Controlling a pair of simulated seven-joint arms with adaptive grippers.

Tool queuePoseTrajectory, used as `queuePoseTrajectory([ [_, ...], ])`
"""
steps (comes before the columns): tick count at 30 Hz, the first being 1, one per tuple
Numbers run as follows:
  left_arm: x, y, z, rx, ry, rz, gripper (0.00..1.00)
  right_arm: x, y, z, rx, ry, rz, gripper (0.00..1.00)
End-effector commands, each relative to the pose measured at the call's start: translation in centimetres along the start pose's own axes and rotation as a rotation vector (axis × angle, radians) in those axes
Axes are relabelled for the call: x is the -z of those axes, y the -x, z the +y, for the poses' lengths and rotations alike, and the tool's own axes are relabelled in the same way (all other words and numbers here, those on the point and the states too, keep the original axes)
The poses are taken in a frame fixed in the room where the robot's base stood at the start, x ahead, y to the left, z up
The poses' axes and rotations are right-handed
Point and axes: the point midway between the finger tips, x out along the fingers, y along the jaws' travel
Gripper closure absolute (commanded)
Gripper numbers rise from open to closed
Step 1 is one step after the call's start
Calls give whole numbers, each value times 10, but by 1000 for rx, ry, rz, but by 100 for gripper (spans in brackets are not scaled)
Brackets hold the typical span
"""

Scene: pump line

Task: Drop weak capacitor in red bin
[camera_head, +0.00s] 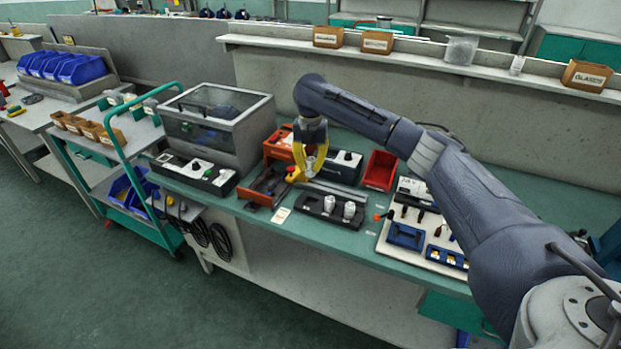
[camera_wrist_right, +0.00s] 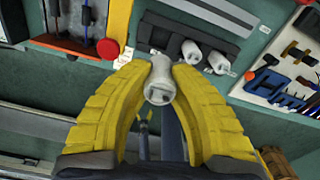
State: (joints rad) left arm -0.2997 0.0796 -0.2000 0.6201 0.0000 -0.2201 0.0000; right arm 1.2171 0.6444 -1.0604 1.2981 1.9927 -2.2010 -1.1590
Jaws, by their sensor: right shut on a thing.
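My right gripper (camera_head: 311,174) has yellow fingers and is shut on a white cylindrical capacitor (camera_wrist_right: 160,82), which it holds above the bench. The capacitor also shows between the fingers in the head view (camera_head: 310,163). The red bin (camera_head: 380,171) is an open box on the bench, to the right of the gripper and apart from it. Two other white capacitors (camera_head: 329,204) (camera_head: 349,210) stand in a black holder (camera_head: 318,211) in front of the gripper. They also show in the right wrist view (camera_wrist_right: 191,51). My left gripper is not in view.
An orange-red fixture (camera_head: 277,143) is left of the gripper. A black box (camera_head: 343,166) lies between gripper and red bin. A clear-lidded case (camera_head: 217,122) stands at left, and a tool board (camera_head: 420,239) at right. Labelled boxes (camera_head: 328,37) line the back shelf.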

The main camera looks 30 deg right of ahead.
Motion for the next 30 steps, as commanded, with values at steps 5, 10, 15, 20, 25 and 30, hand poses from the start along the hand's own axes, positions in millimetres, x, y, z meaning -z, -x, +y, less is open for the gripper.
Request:
queuePoseTrajectory([
  [5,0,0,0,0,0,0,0,-1,32,0,0,0,-2,100],
  [10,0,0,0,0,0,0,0,0,51,0,0,0,-2,100],
  [15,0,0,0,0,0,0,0,0,64,0,0,0,-2,100],
  [20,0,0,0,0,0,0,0,0,75,0,0,0,-1,100],
  [25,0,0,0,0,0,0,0,0,84,0,-1,0,0,100],
  [30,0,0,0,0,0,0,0,0,92,0,0,0,-1,100],
])
